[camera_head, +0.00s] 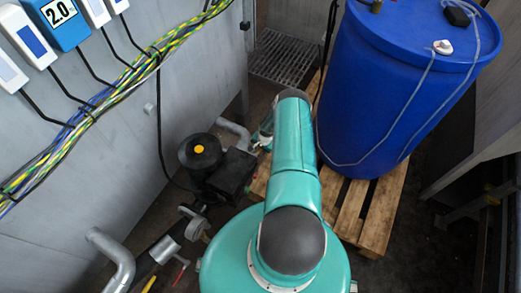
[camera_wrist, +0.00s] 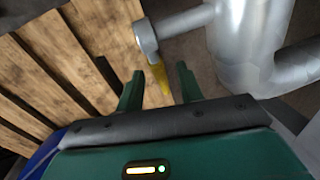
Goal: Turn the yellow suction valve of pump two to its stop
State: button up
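In the wrist view, a yellow valve lever (camera_wrist: 158,86) hangs from a round grey valve body (camera_wrist: 146,38) on a silver pipe. My gripper (camera_wrist: 160,75) is open, its two green fingers apart on either side of the lever. A gap shows on both sides, though I cannot tell how deep the lever sits between them. A dark pump (camera_head: 222,172) with a yellow-orange dot stands just left of my arm.
A blue drum (camera_head: 385,100) stands on a wooden pallet (camera_head: 382,208) right of my arm. Grey pipes (camera_head: 118,258), a red handle (camera_head: 181,270) and another yellow handle (camera_head: 151,284) are at lower left. Cables (camera_head: 95,112) run along the grey cabinet wall. Thick silver pipes (camera_wrist: 245,40) crowd the wrist view's right.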

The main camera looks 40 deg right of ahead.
jog(key=shift+f, duration=0.1)
grip_shut()
jog(key=shift+a, duration=0.1)
jog(key=shift+w+a+r+h, duration=0.1)
jog(key=shift+r+h, duration=0.25)
jog(key=shift+h, duration=0.35)
jog(key=shift+r+n+t+h, duration=0.15)
jog(key=shift+r+t+h, duration=0.2)
jog(key=shift+h, duration=0.45)
jog(key=shift+r+n+t+h, duration=0.15)
jog(key=shift+r+t+h, duration=0.2)
jog(key=shift+h, duration=0.45)
grip_release()
jog(key=shift+r, duration=0.15)
